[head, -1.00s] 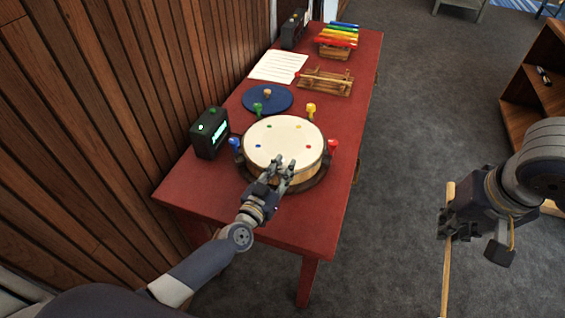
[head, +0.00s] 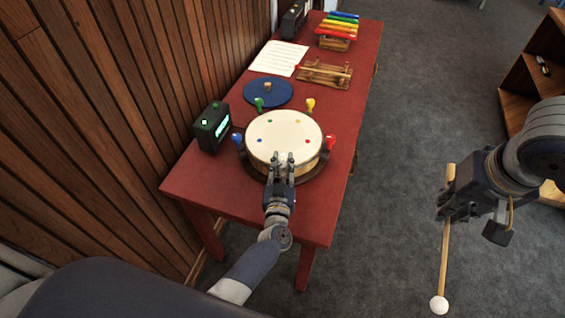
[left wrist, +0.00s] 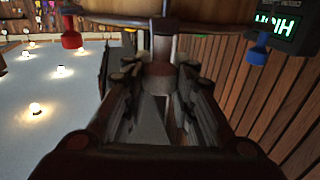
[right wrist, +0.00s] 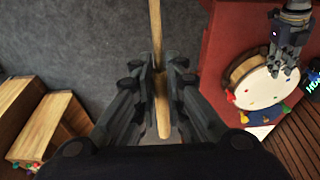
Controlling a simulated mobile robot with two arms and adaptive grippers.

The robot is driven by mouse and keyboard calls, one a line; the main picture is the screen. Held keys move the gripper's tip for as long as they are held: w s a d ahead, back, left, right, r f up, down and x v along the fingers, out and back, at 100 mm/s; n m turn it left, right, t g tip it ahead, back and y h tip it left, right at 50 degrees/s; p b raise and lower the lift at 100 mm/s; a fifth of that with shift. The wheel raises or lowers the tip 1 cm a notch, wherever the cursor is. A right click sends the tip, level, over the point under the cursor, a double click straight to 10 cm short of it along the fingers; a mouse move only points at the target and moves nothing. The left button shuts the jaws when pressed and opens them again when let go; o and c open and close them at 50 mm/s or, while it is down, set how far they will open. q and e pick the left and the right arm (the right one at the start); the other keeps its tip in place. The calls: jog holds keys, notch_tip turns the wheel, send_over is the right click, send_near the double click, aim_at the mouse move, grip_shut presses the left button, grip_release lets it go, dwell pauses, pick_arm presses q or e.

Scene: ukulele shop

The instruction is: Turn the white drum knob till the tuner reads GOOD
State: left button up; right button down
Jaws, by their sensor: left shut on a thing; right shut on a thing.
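The round drum (head: 283,135) with a cream skin stands in a dark ring on the red table. My left gripper (head: 280,160) is shut at its near rim, on the white knob, which is mostly hidden between the fingers. Blue (head: 237,140), green (head: 259,103), yellow (head: 310,104) and red (head: 330,142) knobs stand around the drum. The dark green tuner (head: 212,128) is left of it with a lit screen; in the left wrist view the tuner (left wrist: 275,27) shows partly cut-off letters that look like HIGH. My right gripper (head: 455,208) is shut on a wooden mallet (head: 445,255) with a white ball head.
A blue disc (head: 268,92), a white sheet (head: 278,58), a wooden stand with a stick (head: 325,73) and a rainbow xylophone (head: 338,30) lie farther back on the red table (head: 225,185). A plank wall borders the left side. Grey floor is open at right, before a wooden shelf (head: 530,80).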

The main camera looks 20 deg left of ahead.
pick_arm(q)
jog(key=shift+f, duration=0.1)
jog(key=o, duration=1.1)
jog(key=shift+s, duration=0.1)
jog(key=shift+c, duration=0.2)
jog(key=v, duration=1.2)
